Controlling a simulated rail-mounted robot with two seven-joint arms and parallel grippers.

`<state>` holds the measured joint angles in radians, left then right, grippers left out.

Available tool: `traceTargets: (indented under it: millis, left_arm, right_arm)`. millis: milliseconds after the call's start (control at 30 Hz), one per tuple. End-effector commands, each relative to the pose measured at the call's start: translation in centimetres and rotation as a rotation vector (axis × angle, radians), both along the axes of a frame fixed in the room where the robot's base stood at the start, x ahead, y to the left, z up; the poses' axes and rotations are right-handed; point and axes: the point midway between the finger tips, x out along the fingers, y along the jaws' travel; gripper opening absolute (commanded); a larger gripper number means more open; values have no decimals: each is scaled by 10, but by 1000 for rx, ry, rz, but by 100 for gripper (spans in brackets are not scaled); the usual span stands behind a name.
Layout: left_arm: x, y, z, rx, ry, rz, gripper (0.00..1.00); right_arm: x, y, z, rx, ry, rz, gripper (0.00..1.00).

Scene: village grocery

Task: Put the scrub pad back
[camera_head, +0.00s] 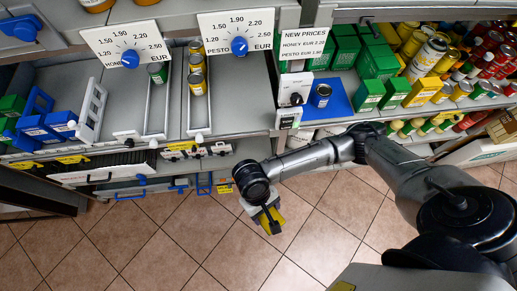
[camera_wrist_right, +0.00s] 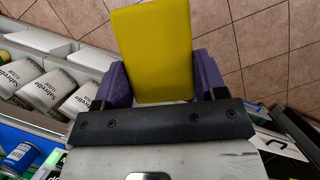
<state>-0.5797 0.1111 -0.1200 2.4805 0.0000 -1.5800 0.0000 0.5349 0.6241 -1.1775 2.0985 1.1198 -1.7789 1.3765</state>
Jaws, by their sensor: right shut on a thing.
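The scrub pad (camera_wrist_right: 155,45) is a flat yellow block. In the right wrist view it sticks out between the two purple fingers of my right gripper (camera_wrist_right: 160,84), which is shut on it. In the head view the yellow pad (camera_head: 274,222) shows at the end of my right arm, with the gripper (camera_head: 266,208) above the tiled floor, in front of the shelves. The pad's inner end is hidden in the gripper. My left gripper is not in view.
A shelf with cans (camera_head: 197,75) and dial signs stands at the left. Green boxes (camera_head: 369,95), yellow boxes and several cans fill the right shelf. A blue can (camera_head: 320,95) stands on a blue mat (camera_head: 337,104). The tiled floor (camera_head: 170,235) is clear.

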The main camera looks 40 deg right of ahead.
Motion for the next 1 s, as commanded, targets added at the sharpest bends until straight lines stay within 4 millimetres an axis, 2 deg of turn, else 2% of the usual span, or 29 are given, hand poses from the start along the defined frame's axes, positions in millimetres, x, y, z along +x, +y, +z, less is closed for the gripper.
traceTargets:
  millis: [33,267,400,500,600,733,1000]
  left_arm:
    - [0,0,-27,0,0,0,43]
    - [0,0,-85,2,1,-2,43]
    - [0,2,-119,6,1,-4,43]
    - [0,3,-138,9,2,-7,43]
    - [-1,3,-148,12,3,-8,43]
    - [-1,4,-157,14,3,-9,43]
    - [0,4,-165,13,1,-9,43]
  right_arm:
    - [-2,3,-36,2,6,-7,43]
    - [4,8,-137,-1,7,-3,43]
    - [16,2,-207,-2,7,54,43]
    - [29,-9,-251,-2,7,145,43]
    - [42,-23,-281,-2,5,265,43]
    - [56,-42,-310,-3,4,444,43]
    - [83,-79,-346,-4,3,885,43]
